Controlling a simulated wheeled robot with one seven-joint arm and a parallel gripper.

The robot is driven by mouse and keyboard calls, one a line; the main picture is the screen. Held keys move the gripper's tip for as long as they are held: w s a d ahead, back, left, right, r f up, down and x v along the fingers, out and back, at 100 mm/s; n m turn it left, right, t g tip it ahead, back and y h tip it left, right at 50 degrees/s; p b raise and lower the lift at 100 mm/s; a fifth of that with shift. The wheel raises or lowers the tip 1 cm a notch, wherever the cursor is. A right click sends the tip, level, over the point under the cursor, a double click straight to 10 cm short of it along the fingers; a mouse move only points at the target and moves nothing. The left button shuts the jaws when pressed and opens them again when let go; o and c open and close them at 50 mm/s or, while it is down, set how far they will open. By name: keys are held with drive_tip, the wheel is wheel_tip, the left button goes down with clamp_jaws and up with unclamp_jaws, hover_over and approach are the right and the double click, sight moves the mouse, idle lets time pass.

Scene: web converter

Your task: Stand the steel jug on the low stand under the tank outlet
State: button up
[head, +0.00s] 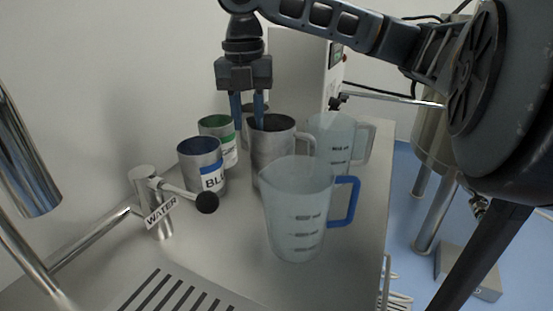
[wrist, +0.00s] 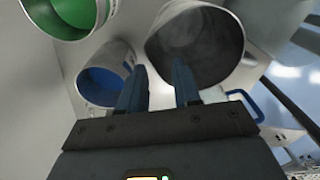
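The steel jug (head: 272,160) stands upright on the steel counter, behind a clear jug with a blue handle. Its handle is on its right, and it looks empty in the wrist view (wrist: 196,45). My gripper (head: 248,120) points down at the jug's left rim. Its fingers are apart with nothing held; in the wrist view (wrist: 158,78) the right finger overlaps the jug's near rim and the left lies outside it. I cannot tell whether they touch. The low stand (head: 470,272) is a grey block on the blue floor at right, below the tank (head: 434,150) and its outlet (head: 479,207).
The clear blue-handled jug (head: 298,215) and another clear jug (head: 338,145) stand close to the steel jug. A blue-labelled cup (head: 203,166) and a green-labelled cup (head: 218,136) stand left. A water tap (head: 160,205) and slotted drain (head: 175,295) are at front left.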

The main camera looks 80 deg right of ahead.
sight(249, 136)
drive_tip(key=shift+w+d+f, duration=0.1)
drive_tip(key=shift+f, duration=1.1)
drive_tip(key=shift+d+f, duration=0.1)
drive_tip(key=shift+f, duration=1.05)
drive_tip(key=shift+c, duration=0.5)
clamp_jaws()
